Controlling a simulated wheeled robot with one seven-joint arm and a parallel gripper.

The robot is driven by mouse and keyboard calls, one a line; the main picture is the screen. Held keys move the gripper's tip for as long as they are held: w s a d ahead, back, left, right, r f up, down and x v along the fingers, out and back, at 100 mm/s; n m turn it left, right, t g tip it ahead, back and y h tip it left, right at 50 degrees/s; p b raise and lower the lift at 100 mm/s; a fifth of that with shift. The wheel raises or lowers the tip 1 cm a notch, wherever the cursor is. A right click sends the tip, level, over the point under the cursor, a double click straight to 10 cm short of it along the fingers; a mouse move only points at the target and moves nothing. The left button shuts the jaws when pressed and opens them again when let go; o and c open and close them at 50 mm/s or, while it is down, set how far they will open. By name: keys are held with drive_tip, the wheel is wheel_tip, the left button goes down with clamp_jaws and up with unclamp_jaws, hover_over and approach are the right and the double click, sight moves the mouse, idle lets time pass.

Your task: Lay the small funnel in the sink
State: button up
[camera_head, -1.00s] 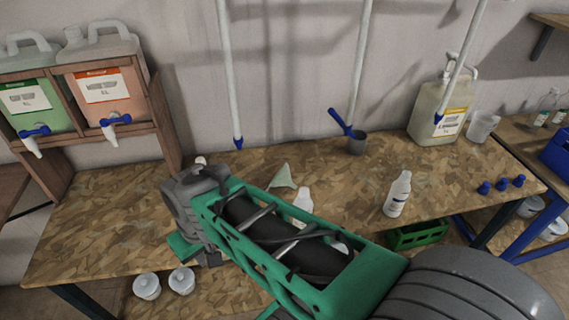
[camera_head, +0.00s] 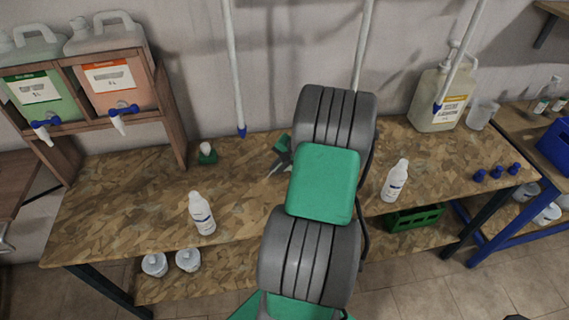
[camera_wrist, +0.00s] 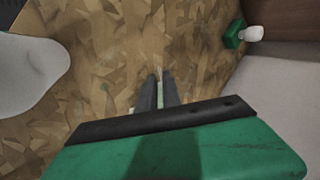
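My gripper (camera_head: 274,170) is low over the middle of the workbench (camera_head: 130,200), left of my arm in the head view. In the wrist view its two dark fingers (camera_wrist: 160,88) are close together, with a narrow pale green strip between them. This strip may be part of the small funnel. The funnel's outline cannot be made out in either view, and I cannot tell whether the fingers grip it.
White bottles (camera_head: 202,213) (camera_head: 396,181) stand on the bench. A large pale object (camera_wrist: 30,72) is left of my fingers in the wrist view. A canister (camera_head: 440,100) is at the back right.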

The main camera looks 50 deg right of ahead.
drive_tip(key=p+x, duration=0.1)
drive_tip(key=x, duration=0.5)
clamp_jaws()
drive_tip(key=shift+r, duration=0.2)
idle(1.2)
